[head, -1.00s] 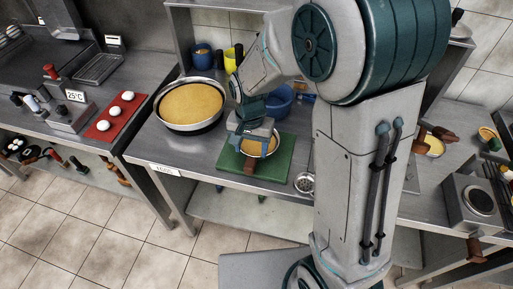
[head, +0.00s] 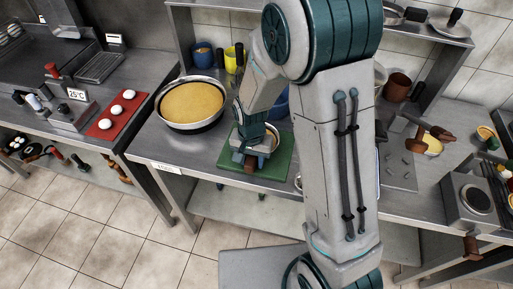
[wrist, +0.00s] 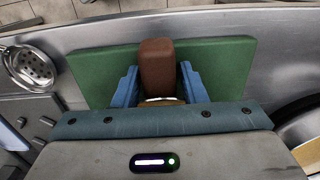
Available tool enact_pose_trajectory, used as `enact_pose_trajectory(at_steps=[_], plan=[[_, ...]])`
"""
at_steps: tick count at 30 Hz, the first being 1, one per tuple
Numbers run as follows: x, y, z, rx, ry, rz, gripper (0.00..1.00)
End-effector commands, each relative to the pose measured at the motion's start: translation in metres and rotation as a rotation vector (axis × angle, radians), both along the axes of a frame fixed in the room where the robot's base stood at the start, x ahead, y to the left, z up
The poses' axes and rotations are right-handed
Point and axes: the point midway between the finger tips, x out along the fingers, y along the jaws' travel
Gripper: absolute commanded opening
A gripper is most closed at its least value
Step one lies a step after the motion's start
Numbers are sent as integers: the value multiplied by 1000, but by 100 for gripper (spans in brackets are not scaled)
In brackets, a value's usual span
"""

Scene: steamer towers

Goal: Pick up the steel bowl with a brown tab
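The steel bowl (head: 273,138) stands on a green board on the counter in the head view, largely hidden by my gripper and wrist. Its brown tab (head: 250,162) points toward the counter's front edge. In the wrist view the brown tab (wrist: 157,65) stands out large between the two blue fingers of my gripper (wrist: 159,78). A narrow gap shows between the tab and the fingers, so the gripper looks open around it. Only a small bright and yellowish strip of the bowl shows below the tab there; the rest is hidden by the gripper body.
The green board (head: 281,171) lies under the bowl. A large pan with a yellow filling (head: 192,104) stands to the left. A perforated steel strainer (wrist: 32,66) is beside the board in the wrist view. A blue container (head: 282,103) is behind my arm.

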Motion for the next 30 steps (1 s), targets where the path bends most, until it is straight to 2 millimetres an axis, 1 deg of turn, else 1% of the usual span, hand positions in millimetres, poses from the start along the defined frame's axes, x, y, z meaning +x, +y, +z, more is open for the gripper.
enact_pose_trajectory(at_steps=[1,2,3,4,14,19,23,26,30], plan=[[0,0,0,0,0,0,24],[0,0,0,0,0,0,15],[0,0,0,0,0,0,4],[0,0,0,0,0,0,0],[1,0,2,0,-2,0,0],[1,0,9,1,-3,0,0],[1,1,24,2,-6,1,0],[2,1,43,3,-9,1,0],[-15,-26,58,2,-7,-6,0]])
